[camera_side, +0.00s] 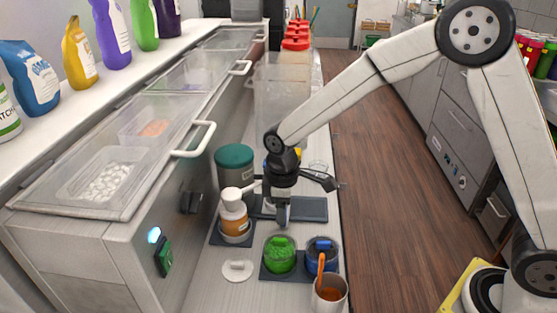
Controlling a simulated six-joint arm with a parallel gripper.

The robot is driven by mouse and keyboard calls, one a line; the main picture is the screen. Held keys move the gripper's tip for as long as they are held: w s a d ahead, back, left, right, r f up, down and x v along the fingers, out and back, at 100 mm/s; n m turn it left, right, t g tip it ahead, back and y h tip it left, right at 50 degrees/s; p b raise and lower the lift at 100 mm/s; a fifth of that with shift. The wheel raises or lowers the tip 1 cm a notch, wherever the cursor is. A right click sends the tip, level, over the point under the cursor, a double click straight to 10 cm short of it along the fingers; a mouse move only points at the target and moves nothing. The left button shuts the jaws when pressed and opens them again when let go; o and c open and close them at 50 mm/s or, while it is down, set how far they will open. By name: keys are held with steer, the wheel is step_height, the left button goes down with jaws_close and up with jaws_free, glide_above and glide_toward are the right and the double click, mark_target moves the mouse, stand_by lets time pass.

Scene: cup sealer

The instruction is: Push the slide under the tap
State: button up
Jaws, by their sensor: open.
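My gripper (283,216) points down over the narrow counter, just right of a white-capped amber bottle (235,218). Its fingers appear empty; they overlap each other from this angle. A flat dark plate (312,209) lies on the counter behind and to the right of the fingertips; I cannot tell if it is the slide. The tap cannot be made out, as my arm covers part of the area behind. I cannot tell whether the fingers touch anything.
A green-lidded canister (235,160) stands behind the bottle. In front are a green-filled jar (280,256), a blue-filled jar (322,252), a cup (329,294) with an orange utensil and a white lid (237,270). A glass-covered cold counter (130,150) borders the left.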

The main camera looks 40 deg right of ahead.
steer(key=shift+r, duration=3.1)
steer(key=shift+d, duration=0.1)
steer(key=s+d+f+m+t, duration=0.2)
steer(key=s+d+f+m, duration=0.2)
steer(key=s+d+m, duration=0.5)
steer(key=s+d, duration=0.2)
steer(key=s, duration=0.3)
steer(key=shift+s+t, duration=0.3)
